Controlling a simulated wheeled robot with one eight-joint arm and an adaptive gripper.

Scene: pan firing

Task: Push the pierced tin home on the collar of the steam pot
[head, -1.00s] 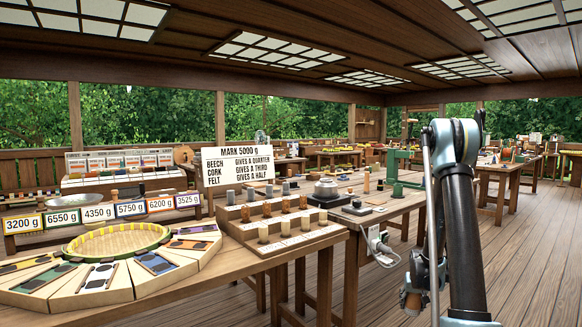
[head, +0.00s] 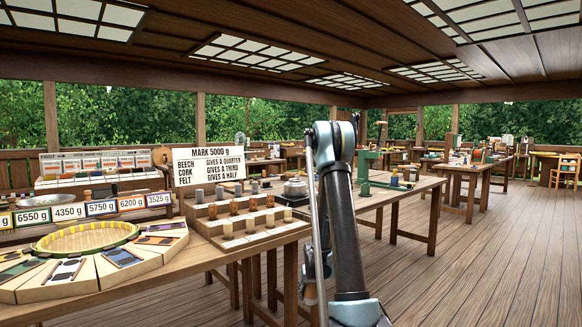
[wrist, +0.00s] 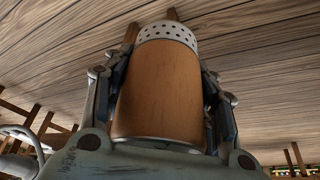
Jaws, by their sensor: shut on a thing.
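In the wrist view, my gripper (wrist: 165,95) is shut on the pierced tin (wrist: 158,92), a cylinder with a wide orange-brown band and a grey metal end full of small holes. The fingers press it from both sides, and the pierced end points away from the palm. In the head view, my gripper hangs low at the arm's end, mostly hidden, with a bit of the brown band (head: 311,294) showing beside the arm. A small silver pot (head: 295,187) stands on a dark base on the bench left of my arm. I cannot tell if it is the steam pot, and no collar is discernible.
A near table (head: 165,280) with a round yellow-green tray (head: 85,240) and stepped racks of small cylinders fills the left. A green press (head: 366,168) stands on the bench behind my arm. Plank floor (head: 480,270) is open at the right.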

